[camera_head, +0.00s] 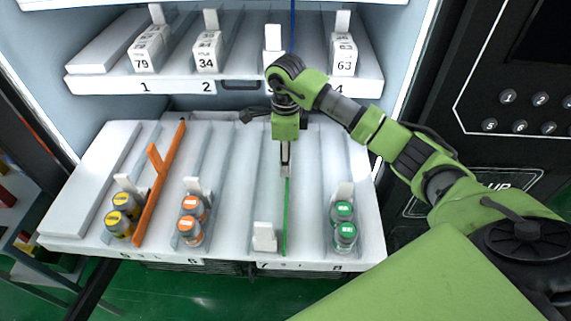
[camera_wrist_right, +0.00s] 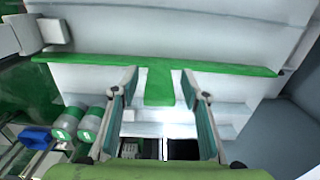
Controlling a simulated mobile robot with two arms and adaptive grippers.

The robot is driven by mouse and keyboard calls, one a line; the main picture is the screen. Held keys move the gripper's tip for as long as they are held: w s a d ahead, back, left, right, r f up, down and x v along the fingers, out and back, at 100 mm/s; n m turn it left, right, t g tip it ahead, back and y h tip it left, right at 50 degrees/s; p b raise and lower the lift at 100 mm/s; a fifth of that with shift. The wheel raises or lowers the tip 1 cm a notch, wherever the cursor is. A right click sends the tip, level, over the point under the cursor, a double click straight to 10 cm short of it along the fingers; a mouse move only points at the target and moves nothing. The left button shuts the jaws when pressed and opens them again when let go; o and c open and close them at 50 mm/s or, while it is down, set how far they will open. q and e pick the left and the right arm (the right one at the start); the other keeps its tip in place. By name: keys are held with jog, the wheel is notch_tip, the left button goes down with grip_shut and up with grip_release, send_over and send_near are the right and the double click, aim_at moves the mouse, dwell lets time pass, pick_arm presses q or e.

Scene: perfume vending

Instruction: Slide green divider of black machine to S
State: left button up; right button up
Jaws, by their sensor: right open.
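The green divider (camera_head: 286,222) is a thin upright strip on the lower white shelf, between the 7 and 8 labels, just right of a white pusher. In the right wrist view the green divider (camera_wrist_right: 240,69) runs as a bar across the picture, with a short tab (camera_wrist_right: 160,88) at its middle. My right gripper (camera_head: 286,172) points down over the divider's back part. In the wrist view its open fingers (camera_wrist_right: 158,98) stand on either side of the tab, with gaps showing. The small marks on the shelf front between 7 and 8 are too small to read. My left gripper is not in view.
An orange divider (camera_head: 158,185) stands at the left, between yellow-capped bottles (camera_head: 119,223) and orange-capped bottles (camera_head: 191,228). Green-capped bottles (camera_head: 344,233) stand right of the green divider. The upper shelf (camera_head: 225,86) with white boxes lies behind.

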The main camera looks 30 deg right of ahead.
notch_tip(320, 180, up, 9)
jog(key=shift+a, duration=0.15)
jog(key=shift+f, duration=0.1)
dwell(0.5)
